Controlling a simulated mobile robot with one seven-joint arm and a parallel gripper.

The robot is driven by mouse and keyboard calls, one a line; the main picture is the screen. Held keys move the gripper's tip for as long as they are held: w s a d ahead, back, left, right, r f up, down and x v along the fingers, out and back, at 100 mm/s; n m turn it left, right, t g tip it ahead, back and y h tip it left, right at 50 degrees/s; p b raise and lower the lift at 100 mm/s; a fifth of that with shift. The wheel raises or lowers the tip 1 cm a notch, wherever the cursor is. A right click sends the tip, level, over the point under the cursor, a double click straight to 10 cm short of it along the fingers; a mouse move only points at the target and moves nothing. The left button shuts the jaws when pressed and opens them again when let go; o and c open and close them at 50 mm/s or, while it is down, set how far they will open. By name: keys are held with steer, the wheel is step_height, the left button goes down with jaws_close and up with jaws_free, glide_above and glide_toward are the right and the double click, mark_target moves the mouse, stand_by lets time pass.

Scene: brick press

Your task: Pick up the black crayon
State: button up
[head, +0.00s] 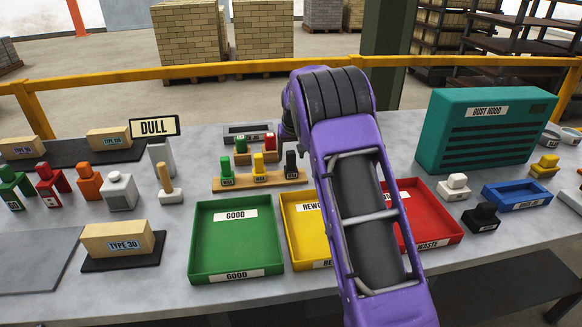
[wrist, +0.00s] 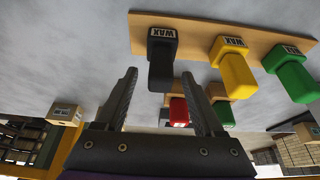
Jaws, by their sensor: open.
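The black crayon (head: 291,165) is a stubby block with a WAX label. It stands at the right end of a wooden rack (head: 240,185), beside a yellow crayon (head: 258,167) and a green one (head: 227,171). In the wrist view the black crayon (wrist: 162,55) appears between the tips of my gripper (wrist: 159,76), with a gap on each side. My gripper is open and empty. How far the crayon reaches in between the fingers is hard to tell. In the head view my purple arm hides most of the gripper.
Behind the rack stand more blocks, including a red one (head: 269,141) and a green one (head: 241,146). In front are a green GOOD tray (head: 235,240), a yellow REWORK tray (head: 300,232) and a red WASTE tray (head: 430,215). A teal dust hood (head: 485,135) stands at the right.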

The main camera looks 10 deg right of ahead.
steer(key=shift+f, duration=0.15)
jaws_close()
stand_by(0.4)
